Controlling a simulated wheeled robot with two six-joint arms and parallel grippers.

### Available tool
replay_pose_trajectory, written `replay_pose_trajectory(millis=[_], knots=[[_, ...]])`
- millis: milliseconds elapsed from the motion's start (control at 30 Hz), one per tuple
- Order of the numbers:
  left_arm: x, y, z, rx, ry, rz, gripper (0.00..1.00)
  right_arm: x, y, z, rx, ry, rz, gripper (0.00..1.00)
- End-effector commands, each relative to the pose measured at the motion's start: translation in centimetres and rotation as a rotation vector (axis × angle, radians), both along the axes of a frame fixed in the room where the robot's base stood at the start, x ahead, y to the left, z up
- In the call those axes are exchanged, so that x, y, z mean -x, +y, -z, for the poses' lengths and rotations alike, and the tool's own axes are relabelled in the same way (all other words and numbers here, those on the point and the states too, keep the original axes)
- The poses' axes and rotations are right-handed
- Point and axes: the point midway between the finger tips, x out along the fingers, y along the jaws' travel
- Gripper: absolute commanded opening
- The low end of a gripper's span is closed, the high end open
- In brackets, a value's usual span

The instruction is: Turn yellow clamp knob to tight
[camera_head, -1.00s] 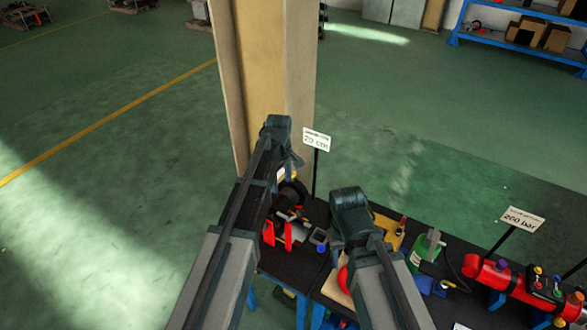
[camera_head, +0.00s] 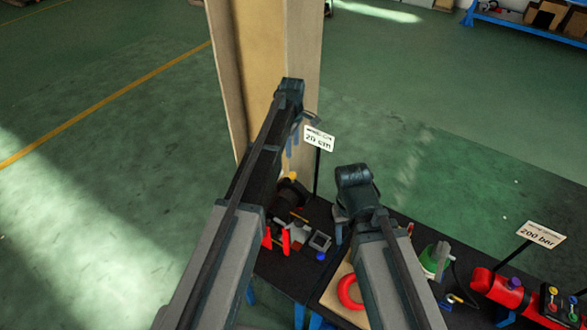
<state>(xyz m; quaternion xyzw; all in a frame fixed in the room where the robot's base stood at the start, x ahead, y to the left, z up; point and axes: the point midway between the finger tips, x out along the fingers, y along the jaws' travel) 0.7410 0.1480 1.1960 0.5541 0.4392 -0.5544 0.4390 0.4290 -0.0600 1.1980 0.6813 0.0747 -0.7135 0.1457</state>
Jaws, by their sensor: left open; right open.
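A small yellow piece (camera_head: 292,176), which may be the clamp knob, shows on top of a dark round device (camera_head: 290,192) at the left end of the black table. Its setting is too small to read. My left gripper (camera_head: 294,140) is mostly hidden behind its wrist and hangs above and beyond the yellow piece, apart from it. My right gripper (camera_head: 341,226) is over the table's middle, partly hidden by its arm, and points down. Both are open, and I see nothing held in them.
A red ring (camera_head: 350,292) lies on a wooden board. A "20 cm" sign (camera_head: 319,138) stands behind, close to my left gripper. A red cylinder (camera_head: 497,288) is at right.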

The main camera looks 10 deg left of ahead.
Motion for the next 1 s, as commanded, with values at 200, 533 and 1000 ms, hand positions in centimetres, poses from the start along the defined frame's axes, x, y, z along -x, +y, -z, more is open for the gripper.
replay_pose_trajectory(millis=[200,533,1000], knots=[[0.0,0.0,0.9,0.000,0.000,0.001,0.66,0.0,0.0,0.9,0.000,0.000,-0.002,0.50],[0.0,0.0,4.5,0.000,0.000,0.001,0.66,0.0,0.0,4.5,0.000,-0.001,-0.008,0.50],[0.0,0.0,11.1,0.000,0.000,0.001,0.66,-0.1,0.0,11.1,0.000,-0.004,-0.007,0.50]])
